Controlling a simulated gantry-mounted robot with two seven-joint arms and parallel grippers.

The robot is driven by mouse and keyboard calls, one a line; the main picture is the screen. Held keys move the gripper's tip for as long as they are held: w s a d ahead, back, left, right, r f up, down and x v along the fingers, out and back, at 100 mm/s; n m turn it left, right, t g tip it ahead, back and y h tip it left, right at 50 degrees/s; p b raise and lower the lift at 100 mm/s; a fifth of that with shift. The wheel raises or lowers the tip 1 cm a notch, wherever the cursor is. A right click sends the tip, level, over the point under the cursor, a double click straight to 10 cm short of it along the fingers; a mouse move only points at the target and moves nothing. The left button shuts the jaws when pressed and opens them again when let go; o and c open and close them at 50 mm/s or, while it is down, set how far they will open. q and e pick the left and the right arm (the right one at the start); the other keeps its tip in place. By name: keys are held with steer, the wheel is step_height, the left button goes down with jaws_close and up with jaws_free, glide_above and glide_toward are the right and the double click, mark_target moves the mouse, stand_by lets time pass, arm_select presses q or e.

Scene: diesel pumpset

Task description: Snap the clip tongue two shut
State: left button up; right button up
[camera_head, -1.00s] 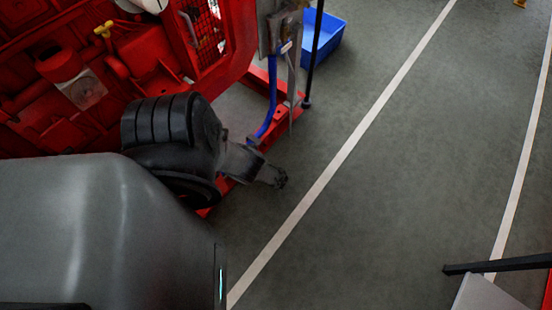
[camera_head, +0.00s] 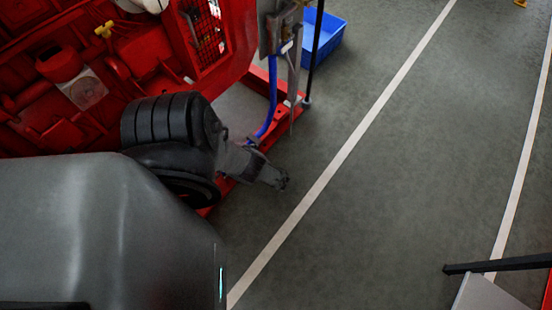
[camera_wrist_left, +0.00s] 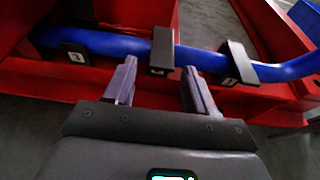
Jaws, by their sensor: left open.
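A blue hose (camera_wrist_left: 120,44) runs along a red frame in the left wrist view, with three dark clips on it. The left clip (camera_wrist_left: 76,54) has a label that looks like 3, and the right clip (camera_wrist_left: 238,64) has one that looks like 1. The middle clip, clip two (camera_wrist_left: 162,48), has a dark tongue across the hose; I cannot tell whether it is latched. My left gripper (camera_wrist_left: 159,70) is open and empty, its two fingers apart just short of the middle clip. In the head view my left gripper (camera_head: 280,181) is low beside the red frame. My right gripper is out of view.
The red machine (camera_head: 60,100) fills the upper left of the head view. A blue crate (camera_head: 328,38) and a dark upright pole (camera_head: 315,55) stand past the hose.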

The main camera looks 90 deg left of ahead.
arm_select(q)
steer(key=p+v, duration=0.2)
steer(key=v, duration=0.8)
